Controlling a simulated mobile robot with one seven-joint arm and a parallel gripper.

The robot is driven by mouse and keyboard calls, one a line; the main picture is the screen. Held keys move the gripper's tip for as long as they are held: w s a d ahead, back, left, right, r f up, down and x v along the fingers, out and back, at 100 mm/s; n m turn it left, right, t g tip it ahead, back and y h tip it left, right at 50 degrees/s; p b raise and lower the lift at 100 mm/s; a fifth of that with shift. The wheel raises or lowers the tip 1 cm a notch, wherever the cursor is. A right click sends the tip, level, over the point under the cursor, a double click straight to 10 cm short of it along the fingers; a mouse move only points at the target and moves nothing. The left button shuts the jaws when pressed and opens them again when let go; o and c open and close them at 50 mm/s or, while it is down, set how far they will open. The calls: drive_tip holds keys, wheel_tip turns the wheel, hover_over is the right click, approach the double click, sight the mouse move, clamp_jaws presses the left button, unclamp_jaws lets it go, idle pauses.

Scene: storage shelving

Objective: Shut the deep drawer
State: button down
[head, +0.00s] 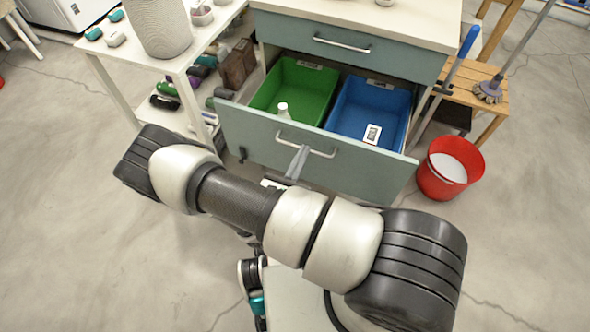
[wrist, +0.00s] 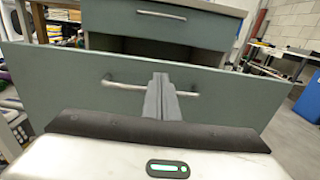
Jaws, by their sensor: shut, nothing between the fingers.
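The deep drawer (head: 245,135) is pulled out of the grey-green cabinet below a shut upper drawer (head: 390,56). It holds a green bin (head: 312,78) with a white bottle (head: 283,110) and a blue bin (head: 392,98) with a label. Its front also fills the middle of the wrist view (wrist: 60,85). My gripper (head: 303,150) is shut with nothing in it. Its fingers (wrist: 161,84) overlap the middle of the drawer's bar handle (wrist: 118,84); I cannot tell whether they touch it. My arm hides part of the floor before the drawer.
A red bucket (head: 436,184) stands close to the drawer's right corner, beside a wooden bench (head: 480,90) with a mop and a blue-handled tool. A white shelf unit (head: 97,70) with several items stands close on the left. Open floor (head: 70,230) lies at the lower left.

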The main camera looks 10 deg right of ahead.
sight(312, 134)
drive_tip(key=shift+b+x, duration=0.3)
drive_tip(key=shift+x, duration=1.95)
